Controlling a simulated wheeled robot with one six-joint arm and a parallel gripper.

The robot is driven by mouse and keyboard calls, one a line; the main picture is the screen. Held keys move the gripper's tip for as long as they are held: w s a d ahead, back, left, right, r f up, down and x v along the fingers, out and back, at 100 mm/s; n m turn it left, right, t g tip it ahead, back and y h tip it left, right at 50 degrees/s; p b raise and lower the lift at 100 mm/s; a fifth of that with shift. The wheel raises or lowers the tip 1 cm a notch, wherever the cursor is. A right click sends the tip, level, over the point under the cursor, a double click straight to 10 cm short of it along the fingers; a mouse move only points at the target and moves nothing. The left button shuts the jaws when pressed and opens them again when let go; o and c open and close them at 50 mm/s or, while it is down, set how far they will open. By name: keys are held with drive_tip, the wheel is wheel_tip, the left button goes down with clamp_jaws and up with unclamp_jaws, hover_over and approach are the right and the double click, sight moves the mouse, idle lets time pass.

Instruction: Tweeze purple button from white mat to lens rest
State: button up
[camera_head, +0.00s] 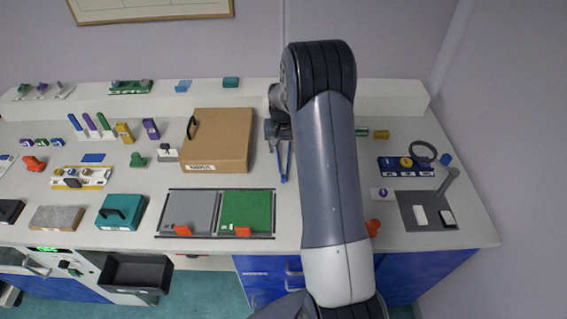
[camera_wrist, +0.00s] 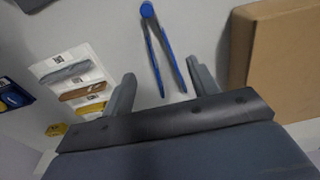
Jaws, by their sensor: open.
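Blue tweezers (camera_head: 284,162) lie on the bench beside the cardboard box; they also show in the wrist view (camera_wrist: 151,42), with their two legs spread toward my gripper. My gripper (camera_wrist: 160,82) is open and empty, its fingers on either side of the tweezers' legs, apart from them. In the head view my arm partly hides it. At the right, a small white patch (camera_head: 374,192) bears a dark purple spot (camera_head: 383,192), possibly the button on its mat. A dark blue holder (camera_head: 392,172) with round yellow parts stands behind it; I cannot tell which part is the lens rest.
The cardboard box (camera_head: 222,133) stands close to the tweezers. Grey and green panels (camera_head: 246,209) lie in front.

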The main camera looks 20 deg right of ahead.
sight(283, 167)
drive_tip(key=f+b, duration=0.1)
drive_tip(key=f, duration=0.2)
drive_tip(key=f+b, duration=0.4)
drive_tip(key=f, duration=0.1)
drive_tip(key=shift+w+d+f, duration=0.15)
drive_tip(key=shift+w+f, duration=0.2)
drive_tip(key=shift+w, duration=0.05)
drive_tip(key=shift+c, duration=0.2)
drive_tip(key=c, duration=0.7)
wheel_tip(283, 167, up, 12)
drive_tip(key=p, duration=0.6)
